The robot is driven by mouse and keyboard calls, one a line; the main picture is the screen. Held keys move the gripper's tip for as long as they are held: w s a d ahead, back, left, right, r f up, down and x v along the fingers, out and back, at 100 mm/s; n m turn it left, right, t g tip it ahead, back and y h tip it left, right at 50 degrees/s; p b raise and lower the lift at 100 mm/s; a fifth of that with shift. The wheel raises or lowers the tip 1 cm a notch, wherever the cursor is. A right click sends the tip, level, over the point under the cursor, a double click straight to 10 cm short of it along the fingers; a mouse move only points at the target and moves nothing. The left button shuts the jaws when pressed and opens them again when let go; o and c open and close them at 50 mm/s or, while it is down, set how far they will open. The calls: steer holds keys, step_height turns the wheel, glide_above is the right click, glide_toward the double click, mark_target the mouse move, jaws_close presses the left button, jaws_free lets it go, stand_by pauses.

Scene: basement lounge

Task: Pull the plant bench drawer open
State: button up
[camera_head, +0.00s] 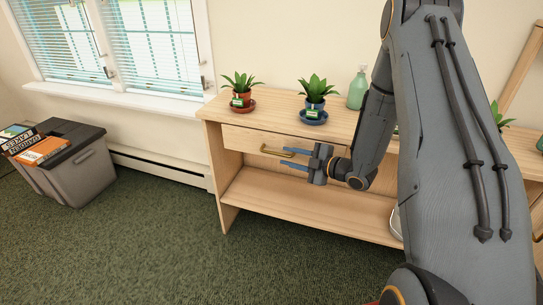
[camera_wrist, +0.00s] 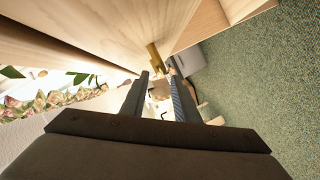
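The plant bench (camera_head: 232,193) is pale wood with an open shelf below its drawer. The drawer front (camera_head: 240,138) looks flush with the bench, so the drawer appears shut. Its brass bar handle (camera_head: 268,150) shows at the left of my gripper (camera_head: 283,156). The two fingers are apart, with their blue-grey tips pointing left toward the handle. In the wrist view the handle (camera_wrist: 154,57) lies just ahead of and roughly between the fingertips (camera_wrist: 158,73). I cannot tell whether they touch it. My arm hides the bench's right part.
Potted plants in a terracotta pot (camera_head: 241,99) and a blue pot (camera_head: 313,104) stand on the bench top, beside a green bottle (camera_head: 357,88). A grey bin (camera_head: 80,170) with books (camera_head: 40,150) stands at left. Green carpet before the bench is clear.

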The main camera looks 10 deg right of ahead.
mark_target(279, 155)
steer(key=x, duration=0.6)
steer(key=shift+a, duration=0.1)
jaws_close()
